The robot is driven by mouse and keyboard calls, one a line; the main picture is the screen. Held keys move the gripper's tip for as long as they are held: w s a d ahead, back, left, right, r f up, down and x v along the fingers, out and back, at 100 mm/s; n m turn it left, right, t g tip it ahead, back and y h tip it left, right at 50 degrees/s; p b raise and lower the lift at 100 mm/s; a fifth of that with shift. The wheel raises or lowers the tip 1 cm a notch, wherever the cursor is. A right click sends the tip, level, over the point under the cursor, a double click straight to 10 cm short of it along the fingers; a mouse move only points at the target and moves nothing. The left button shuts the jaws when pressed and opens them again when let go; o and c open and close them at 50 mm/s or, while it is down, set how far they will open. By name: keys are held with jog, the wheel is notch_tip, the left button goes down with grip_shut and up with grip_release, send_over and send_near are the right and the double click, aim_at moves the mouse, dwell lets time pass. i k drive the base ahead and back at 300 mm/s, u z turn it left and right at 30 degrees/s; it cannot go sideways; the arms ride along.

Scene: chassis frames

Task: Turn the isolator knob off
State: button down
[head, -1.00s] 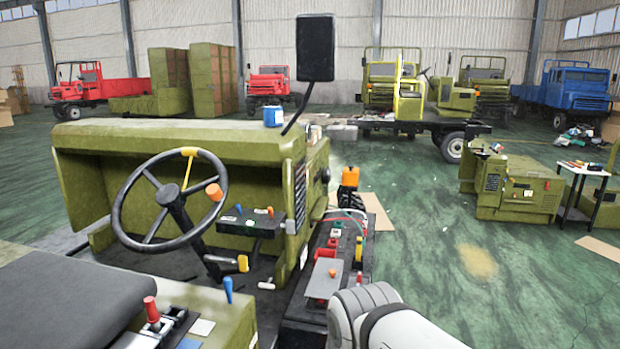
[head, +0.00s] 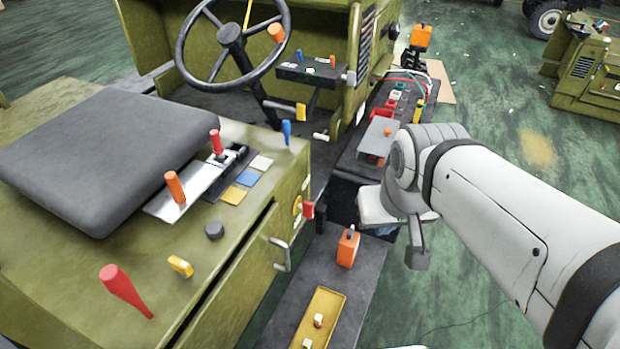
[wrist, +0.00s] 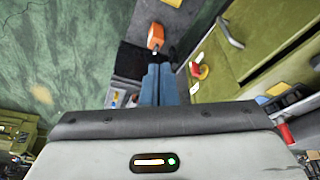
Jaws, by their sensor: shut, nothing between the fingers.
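The isolator knob (head: 308,209) is a red handle on a yellow round plate, on the side wall of the olive seat box. It also shows in the wrist view as a red knob (wrist: 203,72) on yellow, to the right of my fingers. My gripper (wrist: 159,68) has its two blue-grey fingers side by side, shut and empty, pointing toward the footboard. The fingers are apart from the knob. In the head view the wrist hides most of the gripper; a bit of blue shows below it.
An orange block-shaped item (head: 348,247) and a yellow tray (head: 320,325) sit on the dark footboard. A metal handle (head: 281,254) sticks out below the knob. A red lever (head: 124,290) and other levers stand on the seat box. Green floor (head: 480,130) lies open at right.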

aim_at(307, 207)
jog(key=u, duration=1)
jog(key=k, duration=0.95)
jog(key=z, duration=0.45)
